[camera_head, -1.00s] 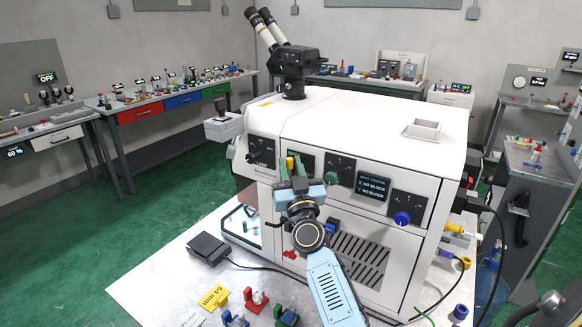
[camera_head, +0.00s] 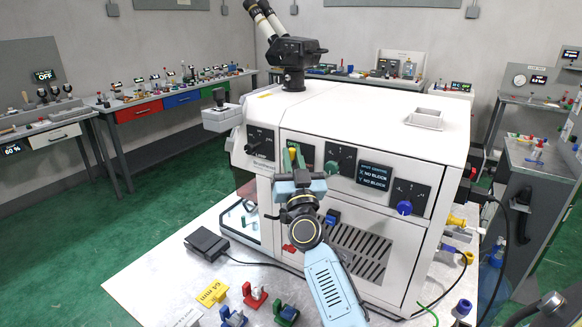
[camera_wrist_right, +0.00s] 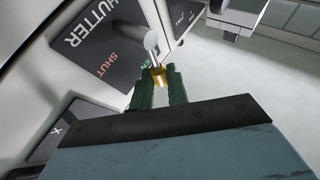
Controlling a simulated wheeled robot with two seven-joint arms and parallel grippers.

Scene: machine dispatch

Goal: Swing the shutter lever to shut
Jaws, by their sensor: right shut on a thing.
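The shutter lever (camera_wrist_right: 158,72) has a gold tip, a pale stem and a rounded silver end. It stands out from the dark shutter panel (camera_wrist_right: 103,38) on the white machine's front. My right gripper (camera_wrist_right: 158,85) is shut on the lever's gold tip, between its green fingers. In the head view my right gripper (camera_head: 293,158) is at the machine's upper front and hides much of the panel. In the wrist view the lever is beside the partly hidden green letters "EN"; the red word "SHUT" is left of it. My left gripper is out of view.
The loading panel (camera_head: 260,144) is left. A black pedal (camera_head: 206,243) and coloured fixtures (camera_head: 255,295) lie on the bench below.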

